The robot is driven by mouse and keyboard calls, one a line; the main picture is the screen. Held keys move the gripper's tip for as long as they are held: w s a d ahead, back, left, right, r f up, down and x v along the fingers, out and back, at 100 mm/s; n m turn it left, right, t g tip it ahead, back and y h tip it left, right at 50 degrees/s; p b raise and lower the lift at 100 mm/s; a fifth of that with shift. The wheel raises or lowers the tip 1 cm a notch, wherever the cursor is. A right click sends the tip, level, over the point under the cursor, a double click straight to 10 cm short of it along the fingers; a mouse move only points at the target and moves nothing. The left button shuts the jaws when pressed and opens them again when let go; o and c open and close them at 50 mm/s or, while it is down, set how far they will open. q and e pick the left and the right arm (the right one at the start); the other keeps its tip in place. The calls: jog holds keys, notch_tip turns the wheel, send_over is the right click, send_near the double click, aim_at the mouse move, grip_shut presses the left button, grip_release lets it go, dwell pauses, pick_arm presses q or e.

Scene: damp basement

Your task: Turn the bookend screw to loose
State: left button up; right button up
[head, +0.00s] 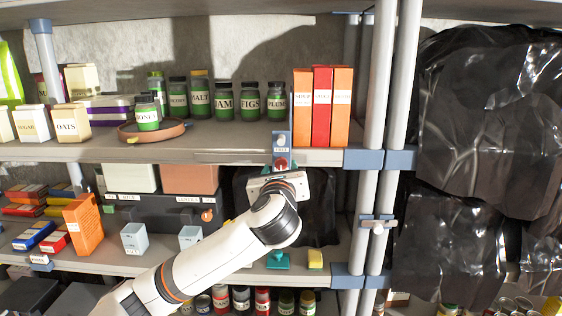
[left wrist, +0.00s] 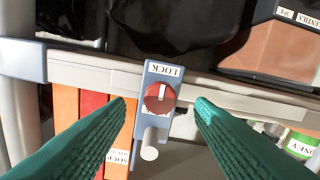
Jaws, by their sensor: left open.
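The bookend (head: 282,143) is a blue upright plate at the front edge of the upper shelf, against the right-hand boxes. Its screw is a red round knob (head: 281,164), which also shows in the left wrist view (left wrist: 159,98) with a white pointer line towards the label LOCK. That view is upside down. A second label on the other side of the knob is mostly hidden. My left gripper (head: 277,174) is open in front of the bookend. In the left wrist view its green fingers (left wrist: 162,106) stand on either side of the knob, apart from it. My right gripper is not in view.
Orange and red boxes (head: 322,105) stand right of the bookend; several green-labelled jars (head: 223,100) stand left. The shelf edge (head: 200,152) runs behind my gripper. Grey posts (head: 382,70) and black plastic sheeting (head: 475,110) are at the right.

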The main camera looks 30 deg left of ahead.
aim_at(281, 164)
pick_arm(q)
jog(key=shift+x, duration=1.7)
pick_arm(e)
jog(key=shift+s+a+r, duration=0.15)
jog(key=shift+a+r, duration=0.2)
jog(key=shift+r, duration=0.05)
pick_arm(q)
jog(key=c, duration=1)
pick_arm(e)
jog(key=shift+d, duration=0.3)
